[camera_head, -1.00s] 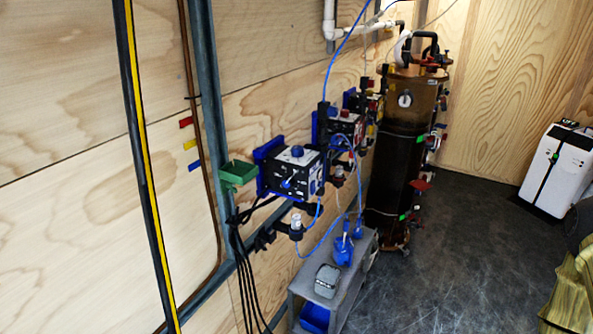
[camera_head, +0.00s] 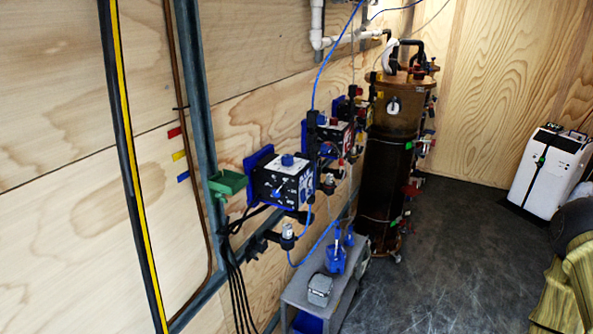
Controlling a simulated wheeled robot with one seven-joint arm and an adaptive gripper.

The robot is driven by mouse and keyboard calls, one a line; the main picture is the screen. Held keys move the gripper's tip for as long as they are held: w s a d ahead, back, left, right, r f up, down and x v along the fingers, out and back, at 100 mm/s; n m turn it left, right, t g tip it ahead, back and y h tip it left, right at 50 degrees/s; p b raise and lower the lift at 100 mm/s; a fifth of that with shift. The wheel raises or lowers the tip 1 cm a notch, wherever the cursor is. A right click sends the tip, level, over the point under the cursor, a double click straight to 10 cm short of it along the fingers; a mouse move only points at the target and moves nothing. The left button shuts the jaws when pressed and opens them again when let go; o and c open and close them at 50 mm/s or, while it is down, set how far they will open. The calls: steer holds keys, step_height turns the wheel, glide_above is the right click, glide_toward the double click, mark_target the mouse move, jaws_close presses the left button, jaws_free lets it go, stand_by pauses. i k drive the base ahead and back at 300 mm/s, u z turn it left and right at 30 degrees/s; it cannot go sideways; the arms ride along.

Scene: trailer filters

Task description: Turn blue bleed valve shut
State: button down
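A control box (camera_head: 281,184) with a blue backplate is mounted on the wooden left wall. Blue tubing (camera_head: 318,249) runs down from the boxes. I cannot tell which blue part is the bleed valve or whether it is open or shut. My gripper is not in view.
A grey bench (camera_head: 297,291) below the boxes holds a grey container (camera_head: 320,289) and a blue bottle (camera_head: 335,260). A tall brown tank (camera_head: 386,180) stands behind. A white unit (camera_head: 548,172) stands at right. The dark floor (camera_head: 450,260) between is clear.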

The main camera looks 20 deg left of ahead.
mark_target(324, 147)
steer(key=z, duration=0.05)
steer(key=k, duration=0.6)
steer(key=u, duration=0.5)
steer(key=i, duration=1.15)
steer(key=z, duration=0.45)
